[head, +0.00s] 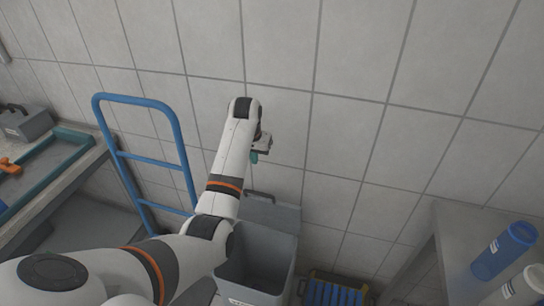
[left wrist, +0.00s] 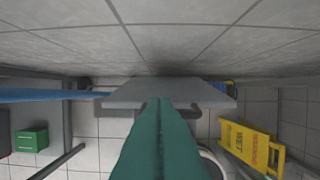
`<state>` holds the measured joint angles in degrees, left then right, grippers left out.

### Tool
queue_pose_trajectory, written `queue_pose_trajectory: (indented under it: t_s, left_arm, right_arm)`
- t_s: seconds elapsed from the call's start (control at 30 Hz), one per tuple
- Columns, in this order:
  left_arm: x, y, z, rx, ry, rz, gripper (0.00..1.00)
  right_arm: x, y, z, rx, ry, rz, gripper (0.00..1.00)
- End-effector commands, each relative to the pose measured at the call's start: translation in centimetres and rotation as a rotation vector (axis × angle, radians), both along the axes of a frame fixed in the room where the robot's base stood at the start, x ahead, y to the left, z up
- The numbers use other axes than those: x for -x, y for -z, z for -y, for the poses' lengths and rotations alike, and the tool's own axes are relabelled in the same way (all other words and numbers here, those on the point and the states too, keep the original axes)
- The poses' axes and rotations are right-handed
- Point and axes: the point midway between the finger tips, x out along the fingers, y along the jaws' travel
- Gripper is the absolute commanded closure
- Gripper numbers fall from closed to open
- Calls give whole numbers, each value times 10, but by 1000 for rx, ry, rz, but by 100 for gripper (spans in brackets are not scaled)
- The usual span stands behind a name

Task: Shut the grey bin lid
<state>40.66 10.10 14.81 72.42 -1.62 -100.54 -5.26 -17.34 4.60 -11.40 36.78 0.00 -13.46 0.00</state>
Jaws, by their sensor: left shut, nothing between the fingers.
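The grey bin (head: 256,262) stands on the floor near the wall with its top open, and I see into its dark inside. Its grey lid (head: 272,213) is raised at the back edge, towards the wall, with a dark handle (head: 258,195) at its top. My left gripper (head: 254,156) is above the raised lid, close to the wall, with its teal fingers shut and empty. In the left wrist view the shut teal fingers (left wrist: 158,105) point towards a grey panel (left wrist: 125,95), which looks like the lid. I cannot tell whether they touch it. My right gripper is out of view.
A blue trolley frame (head: 178,133) stands left of my left arm. A blue slatted crate (head: 334,291) sits right of the bin. A grey table (head: 455,228) with bottles is at the right. A yellow sign (left wrist: 248,146) shows in the left wrist view.

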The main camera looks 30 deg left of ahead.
Motion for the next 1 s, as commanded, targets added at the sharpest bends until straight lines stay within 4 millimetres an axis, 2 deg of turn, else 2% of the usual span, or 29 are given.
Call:
queue_pose_trajectory:
  t_s: [0.03, 0.07, 0.17, 0.7, 0.8, 1.0]
  left_arm:
    - [-2, -10, -1, 6, -3, -2, 100]
    - [-3, -11, -1, 9, -3, -2, 100]
    - [-4, -6, -2, 12, -5, -2, 100]
    - [-25, 87, -6, 11, -4, -3, 100]
    - [-13, 89, -4, 10, -4, -1, 100]
    - [5, 100, 1, 10, -4, 1, 100]
  right_arm:
    - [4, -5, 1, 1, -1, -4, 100]
    - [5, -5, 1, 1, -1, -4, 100]
    - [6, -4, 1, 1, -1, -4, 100]
    - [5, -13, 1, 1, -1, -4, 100]
    - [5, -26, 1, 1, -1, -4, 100]
    - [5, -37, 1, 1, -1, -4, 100]
